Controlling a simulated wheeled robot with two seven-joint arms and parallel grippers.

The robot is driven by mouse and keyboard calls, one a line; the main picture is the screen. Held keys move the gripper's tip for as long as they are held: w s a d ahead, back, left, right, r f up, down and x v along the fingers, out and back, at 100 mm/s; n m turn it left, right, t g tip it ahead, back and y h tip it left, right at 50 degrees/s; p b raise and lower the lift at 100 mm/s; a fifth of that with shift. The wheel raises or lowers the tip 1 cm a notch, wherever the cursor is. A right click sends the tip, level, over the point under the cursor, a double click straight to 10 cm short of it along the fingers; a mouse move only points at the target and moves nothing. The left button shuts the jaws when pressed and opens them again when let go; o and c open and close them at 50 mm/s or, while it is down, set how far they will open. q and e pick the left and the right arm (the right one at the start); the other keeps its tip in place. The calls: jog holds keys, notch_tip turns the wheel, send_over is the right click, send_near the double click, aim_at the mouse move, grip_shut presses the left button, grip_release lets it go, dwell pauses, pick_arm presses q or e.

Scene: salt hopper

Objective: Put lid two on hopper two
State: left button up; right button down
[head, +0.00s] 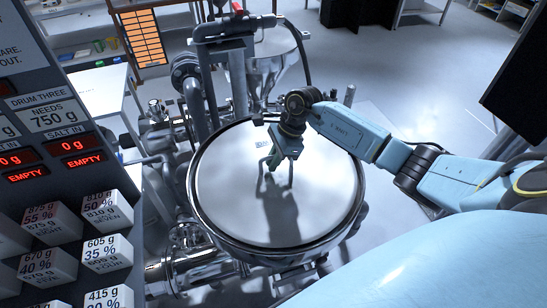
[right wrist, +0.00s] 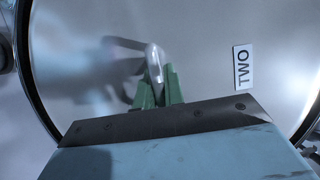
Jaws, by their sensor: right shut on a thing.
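Lid two (head: 225,195) is a broad, round, pale grey disc with a dark edge, in the middle of the head view. Its "TWO" label (right wrist: 243,67) shows in the right wrist view. My right gripper (head: 281,166) is above the lid's middle, with its green fingers shut on the lid's upright handle (right wrist: 154,62). A round steel hopper (head: 262,257) is under the lid and mostly hidden by it. The lid looks level and roughly centred over it; I cannot tell whether it rests fully on the rim. My left gripper is not in view.
A dark panel (head: 48,113) with red "EMPTY" displays stands at the left, with several labelled white blocks (head: 105,210) in front. Pipes (head: 165,270) and another steel funnel (head: 272,62) crowd the left and back. Open floor (head: 420,70) lies at the back right.

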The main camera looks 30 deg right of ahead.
jog(key=shift+w+f+b, duration=0.1)
jog(key=shift+f+b, duration=0.25)
jog(key=shift+b, duration=0.1)
dwell(0.5)
jog(key=c, duration=1.4)
grip_release()
jog(key=shift+f, duration=0.1)
